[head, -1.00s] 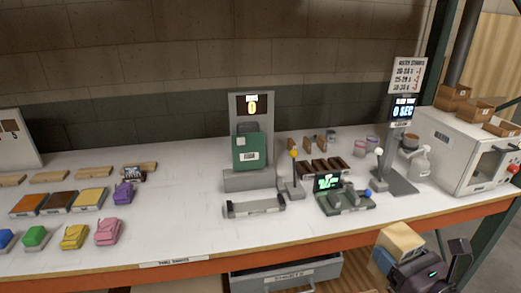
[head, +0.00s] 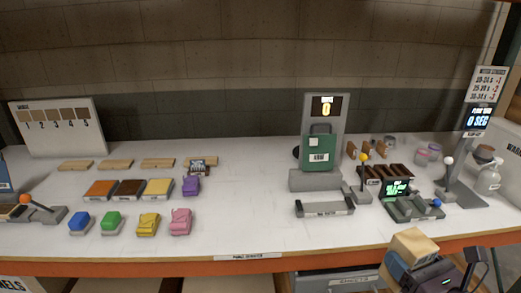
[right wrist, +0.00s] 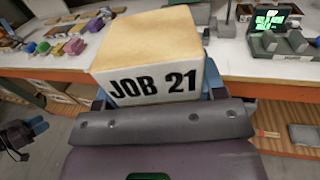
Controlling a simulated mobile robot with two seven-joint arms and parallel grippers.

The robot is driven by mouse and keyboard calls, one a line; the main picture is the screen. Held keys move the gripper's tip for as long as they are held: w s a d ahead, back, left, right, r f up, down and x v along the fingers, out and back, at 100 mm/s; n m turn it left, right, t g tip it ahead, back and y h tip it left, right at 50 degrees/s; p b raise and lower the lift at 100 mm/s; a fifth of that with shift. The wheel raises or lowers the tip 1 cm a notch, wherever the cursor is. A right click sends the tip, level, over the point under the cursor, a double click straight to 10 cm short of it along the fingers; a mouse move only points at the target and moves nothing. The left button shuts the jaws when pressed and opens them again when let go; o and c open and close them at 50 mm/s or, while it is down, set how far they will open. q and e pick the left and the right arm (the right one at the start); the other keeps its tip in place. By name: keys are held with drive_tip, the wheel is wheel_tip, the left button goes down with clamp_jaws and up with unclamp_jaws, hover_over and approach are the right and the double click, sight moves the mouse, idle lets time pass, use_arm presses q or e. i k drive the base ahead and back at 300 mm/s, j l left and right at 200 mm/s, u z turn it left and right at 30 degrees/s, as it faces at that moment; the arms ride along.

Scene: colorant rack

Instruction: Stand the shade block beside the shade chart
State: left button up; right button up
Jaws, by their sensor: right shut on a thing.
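The shade block (head: 415,245) is a cube with a tan top and a white face lettered "JOB 21". It also fills the middle of the right wrist view (right wrist: 155,75). My right gripper (head: 398,264) is shut on it, in front of the bench's front edge at the right. The shade chart (head: 60,140) is a white board with several numbered brown swatches, upright at the back left of the bench, far from the block. What looks like my left gripper (right wrist: 33,130) shows small at the left edge of the right wrist view; its jaws are unclear.
Bench-top (head: 245,220) is clear between the coloured blocks at the left and the green-fronted machine (head: 320,155). Wooden strips (head: 115,164) and stained panels lie in front of the chart. A lever device (head: 40,213) stands at the left.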

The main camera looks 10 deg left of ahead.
sight(93, 178)
drive_tip(key=j+u, duration=0.1)
drive_tip(key=j, duration=0.45)
drive_tip(key=j+u, duration=0.15)
drive_tip(key=j, duration=0.4)
drive_tip(key=j+u, duration=0.1)
drive_tip(key=j, duration=0.45)
drive_tip(key=j+u, duration=0.15)
drive_tip(key=j, duration=0.4)
drive_tip(key=j+u, duration=0.1)
drive_tip(key=j, duration=0.45)
drive_tip(key=i+j+u, duration=0.1)
drive_tip(key=j, duration=0.4)
drive_tip(key=j+u, duration=0.15)
drive_tip(key=j, duration=0.4)
drive_tip(key=i+j+u, duration=0.1)
drive_tip(key=j, duration=0.4)
drive_tip(key=i, duration=0.1)
